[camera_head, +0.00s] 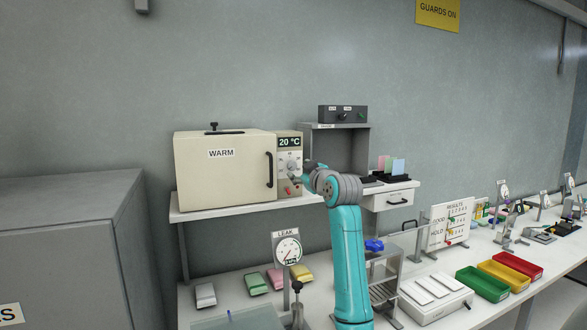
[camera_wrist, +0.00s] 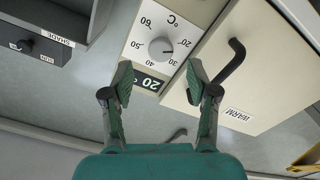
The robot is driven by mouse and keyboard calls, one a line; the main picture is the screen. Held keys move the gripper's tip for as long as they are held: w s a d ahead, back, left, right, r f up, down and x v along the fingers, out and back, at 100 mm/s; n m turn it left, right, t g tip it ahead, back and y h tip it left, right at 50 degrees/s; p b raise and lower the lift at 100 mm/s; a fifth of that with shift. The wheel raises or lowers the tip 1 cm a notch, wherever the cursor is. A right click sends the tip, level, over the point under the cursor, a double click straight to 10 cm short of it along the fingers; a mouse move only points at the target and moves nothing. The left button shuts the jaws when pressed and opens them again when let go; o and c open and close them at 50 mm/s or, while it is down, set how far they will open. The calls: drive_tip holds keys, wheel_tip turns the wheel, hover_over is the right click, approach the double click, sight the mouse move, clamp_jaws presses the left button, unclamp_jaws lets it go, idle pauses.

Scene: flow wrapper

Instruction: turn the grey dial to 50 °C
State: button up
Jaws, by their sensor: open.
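The grey dial (camera_wrist: 161,48) is a round knob on the white control panel of the cream WARM oven (camera_head: 222,172). Its scale runs from 20 to 60 °C. In the wrist view the picture is turned over, and the knob's mark seems to point toward 20. The display (camera_head: 289,142) reads 20 °C. The dial also shows small in the head view (camera_head: 292,167). My gripper (camera_wrist: 159,75) is open and empty; its fingertips are spread wide, short of the dial in the picture, and I see no contact. In the head view my wrist is close in front of the panel.
The oven's black door handle (camera_wrist: 231,61) stands out beside the dial. A dark control box (camera_head: 343,114) sits on a grey housing to the right. The shelf (camera_head: 240,208) is under the oven. A LEAK gauge (camera_head: 287,250) stands on the bench below.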

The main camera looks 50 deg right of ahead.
sight(293, 167)
drive_tip(key=shift+x, duration=2.9)
clamp_jaws()
